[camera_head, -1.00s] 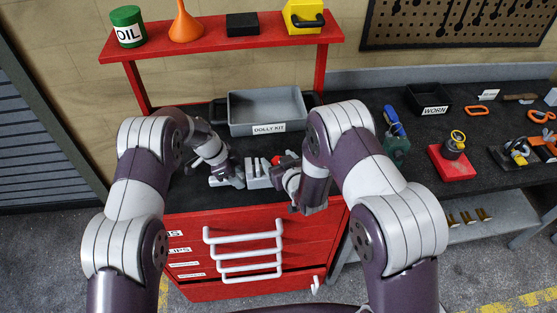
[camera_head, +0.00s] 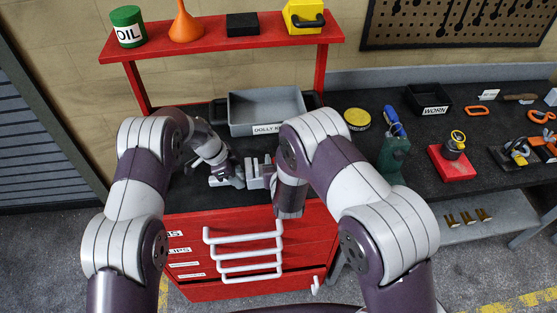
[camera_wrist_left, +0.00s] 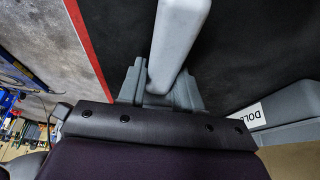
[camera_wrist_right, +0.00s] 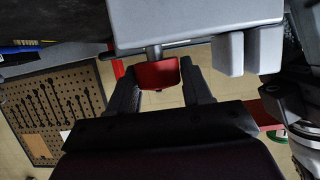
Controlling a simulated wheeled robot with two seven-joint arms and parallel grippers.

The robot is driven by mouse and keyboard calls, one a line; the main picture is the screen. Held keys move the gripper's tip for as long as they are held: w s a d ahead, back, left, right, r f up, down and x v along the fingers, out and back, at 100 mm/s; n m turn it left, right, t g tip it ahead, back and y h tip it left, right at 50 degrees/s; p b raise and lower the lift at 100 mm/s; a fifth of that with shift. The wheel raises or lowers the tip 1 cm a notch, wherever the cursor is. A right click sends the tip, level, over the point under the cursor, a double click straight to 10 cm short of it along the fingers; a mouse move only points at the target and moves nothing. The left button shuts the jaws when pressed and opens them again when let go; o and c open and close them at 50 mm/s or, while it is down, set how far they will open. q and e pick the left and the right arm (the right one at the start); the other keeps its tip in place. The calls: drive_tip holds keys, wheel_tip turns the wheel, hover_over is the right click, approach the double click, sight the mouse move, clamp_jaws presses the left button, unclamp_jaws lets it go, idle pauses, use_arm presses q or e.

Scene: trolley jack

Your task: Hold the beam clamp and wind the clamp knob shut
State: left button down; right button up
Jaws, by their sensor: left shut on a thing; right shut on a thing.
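The beam clamp (camera_head: 257,174) is a light grey metal piece above the black top of the red cabinet. My left gripper (camera_head: 232,174) is shut on its left end. In the left wrist view a long grey bar of the clamp (camera_wrist_left: 180,35) stands between the fingers (camera_wrist_left: 160,85). In the right wrist view the clamp's grey body (camera_wrist_right: 190,20) has two blocks with a narrow gap. The red clamp knob (camera_wrist_right: 158,73) on its short stem sits between the fingers of my right gripper (camera_wrist_right: 160,85), which is shut on it. My right arm hides the knob in the head view.
A grey tray marked DOLLY KIT (camera_head: 268,112) stands just behind the clamp. A yellow round tin (camera_head: 357,119) and a dark green tool holder (camera_head: 394,155) are to the right. White drawer handles (camera_head: 245,250) jut out below. The cabinet top left of my left gripper is bare.

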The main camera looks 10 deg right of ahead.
drive_tip(key=o, duration=1)
drive_tip(key=shift+c, duration=0.2)
drive_tip(key=v, duration=1.2)
use_arm(q)
drive_tip(key=c, duration=0.7)
unclamp_jaws()
